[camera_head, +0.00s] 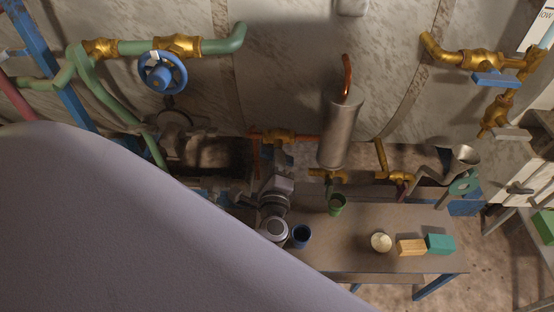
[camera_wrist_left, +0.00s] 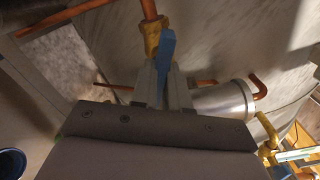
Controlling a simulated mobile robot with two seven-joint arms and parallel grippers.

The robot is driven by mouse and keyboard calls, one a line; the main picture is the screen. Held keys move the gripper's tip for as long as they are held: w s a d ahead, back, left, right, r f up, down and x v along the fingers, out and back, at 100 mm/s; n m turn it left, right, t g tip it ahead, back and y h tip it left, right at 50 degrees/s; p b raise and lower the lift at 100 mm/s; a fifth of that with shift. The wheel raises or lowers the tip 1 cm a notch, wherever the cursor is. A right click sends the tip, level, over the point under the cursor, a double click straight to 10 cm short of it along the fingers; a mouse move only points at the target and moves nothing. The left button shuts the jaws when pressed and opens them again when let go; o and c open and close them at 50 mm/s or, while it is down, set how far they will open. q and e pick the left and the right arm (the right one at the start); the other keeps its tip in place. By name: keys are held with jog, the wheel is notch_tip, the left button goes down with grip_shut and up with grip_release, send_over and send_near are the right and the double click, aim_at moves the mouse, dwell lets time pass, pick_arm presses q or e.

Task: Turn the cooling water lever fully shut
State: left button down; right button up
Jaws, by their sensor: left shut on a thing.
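A brass valve (camera_head: 278,136) sits on a copper pipe left of the metal cylinder; it also shows in the left wrist view (camera_wrist_left: 152,38). In the left wrist view its blue lever (camera_wrist_left: 168,48) stands between the fingertips of my left gripper (camera_wrist_left: 163,78). The gripper is shut on this lever. In the head view my left gripper (camera_head: 280,158) reaches up to the valve from below, and the lever is hardly visible there. My right gripper is in neither view.
The metal cylinder (camera_head: 341,130) hangs close right of the gripper. Below, a bench (camera_head: 350,240) bears a blue cup (camera_head: 301,236), a green cup (camera_head: 337,205), a cream cup (camera_head: 381,242) and two blocks. A blue handwheel (camera_head: 162,73) is upper left; another blue lever (camera_head: 495,79) is upper right.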

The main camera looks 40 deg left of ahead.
pick_arm(q)
jog(key=shift+m+p, duration=2.2)
jog(key=shift+m, duration=4.4)
jog(key=c, duration=1.1)
grip_release()
jog(key=shift+b+v, duration=0.3)
jog(key=shift+v, duration=3.3)
